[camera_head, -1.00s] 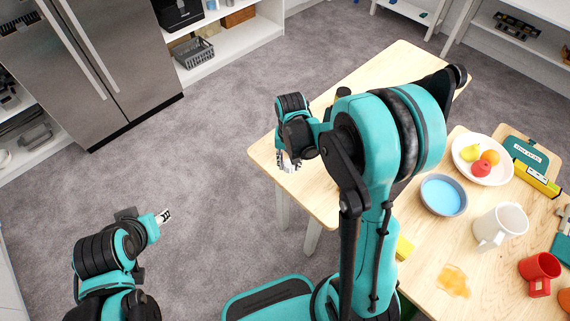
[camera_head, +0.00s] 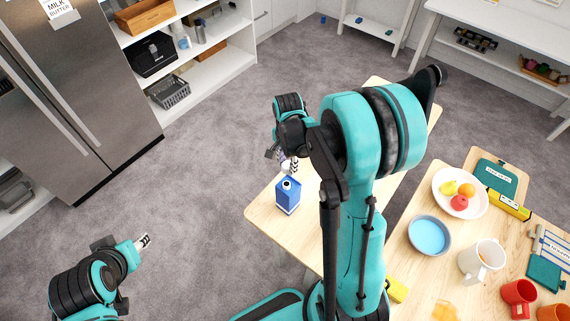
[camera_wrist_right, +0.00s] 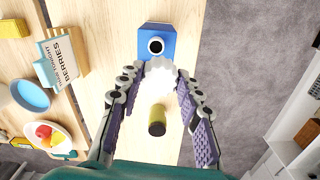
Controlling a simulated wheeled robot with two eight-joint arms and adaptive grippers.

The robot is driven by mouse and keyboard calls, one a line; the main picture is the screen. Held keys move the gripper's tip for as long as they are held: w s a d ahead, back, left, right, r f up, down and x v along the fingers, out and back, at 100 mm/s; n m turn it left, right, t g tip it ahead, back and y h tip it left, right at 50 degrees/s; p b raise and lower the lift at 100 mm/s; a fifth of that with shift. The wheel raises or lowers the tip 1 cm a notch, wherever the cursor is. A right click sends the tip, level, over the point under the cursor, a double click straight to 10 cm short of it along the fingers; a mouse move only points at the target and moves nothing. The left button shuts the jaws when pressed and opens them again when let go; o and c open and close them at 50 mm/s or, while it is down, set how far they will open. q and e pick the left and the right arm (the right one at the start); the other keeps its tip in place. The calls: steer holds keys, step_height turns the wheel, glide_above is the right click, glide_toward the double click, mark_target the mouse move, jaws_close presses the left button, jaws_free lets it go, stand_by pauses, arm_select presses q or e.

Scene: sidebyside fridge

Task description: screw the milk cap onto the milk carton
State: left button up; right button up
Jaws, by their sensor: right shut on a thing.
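The blue milk carton (camera_head: 287,199) stands upright near the left corner of the light wooden table (camera_head: 262,214). Its round spout, white with a dark opening, is bare on top; the carton (camera_wrist_right: 157,36) also shows at the top of the right wrist view. My right gripper (camera_head: 287,166) is shut on the white milk cap (camera_wrist_right: 160,80), which sits between its fingertips (camera_wrist_right: 158,88). The cap appears just beside the spout, apart from it; the height gap is hard to tell. My left gripper (camera_head: 143,241) is over the floor, away from the table; its small fingers do not show clearly.
An olive cylinder (camera_wrist_right: 157,121) stands on the same table. A second table holds a fruit plate (camera_head: 441,189), a blue bowl (camera_head: 429,236) and mugs (camera_head: 481,262). The fridge (camera_head: 60,90) stands far left.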

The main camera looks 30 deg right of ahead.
mark_target(288, 182)
steer(key=shift+s+r, duration=0.3)
steer(key=shift+s, duration=0.35)
steer(key=shift+w+f, duration=0.2)
steer(key=shift+w, duration=0.1)
steer(key=shift+f+b, duration=0.1)
steer(key=shift+b, duration=0.2)
steer(key=shift+s+f+b, duration=0.15)
steer(key=shift+f+b, duration=0.35)
arm_select(q)
steer(key=f+b, duration=0.2)
steer(key=s+f+b, duration=0.1)
steer(key=f+b, duration=0.1)
steer(key=f, duration=0.1)
steer(key=shift+f, duration=0.15)
arm_select(e)
step_height(288, 182, down, 4)
steer(key=shift+f, duration=0.25)
arm_select(q)
steer(key=shift+f+b, duration=0.5)
steer(key=shift+f, duration=0.05)
arm_select(e)
steer(key=shift+f, duration=0.55)
arm_select(q)
steer(key=shift+r, duration=0.1)
arm_select(e)
steer(key=shift+r, duration=0.15)
steer(key=shift+r+p, duration=0.4)
steer(key=shift+r, duration=0.1)
arm_select(q)
steer(key=shift+r, duration=0.3)
